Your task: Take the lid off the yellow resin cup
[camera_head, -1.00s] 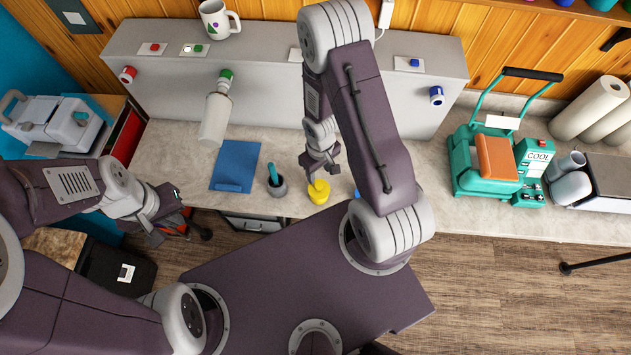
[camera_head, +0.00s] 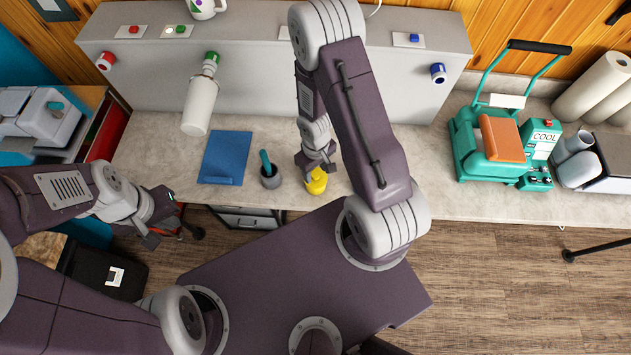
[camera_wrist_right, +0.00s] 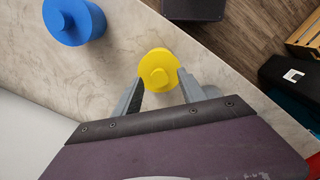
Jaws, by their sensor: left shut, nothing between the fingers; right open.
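The yellow resin cup (camera_head: 316,182) stands on the counter near its front edge, beneath my right gripper. In the right wrist view its round yellow lid (camera_wrist_right: 159,69) with a raised knob is seen from above and appears to be on the cup. My right gripper (camera_wrist_right: 155,90) is open, its two fingers reaching to either side of the lid's near part; I cannot tell whether they touch it. My left gripper (camera_head: 160,232) is shut and empty, off to the left in front of the counter, well away from the cup.
A blue lidded cup (camera_wrist_right: 74,20) stands near the yellow one. A grey mortar with a teal pestle (camera_head: 269,175) and a blue clipboard (camera_head: 225,157) lie left of it. A teal machine (camera_head: 490,150) stands at the right.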

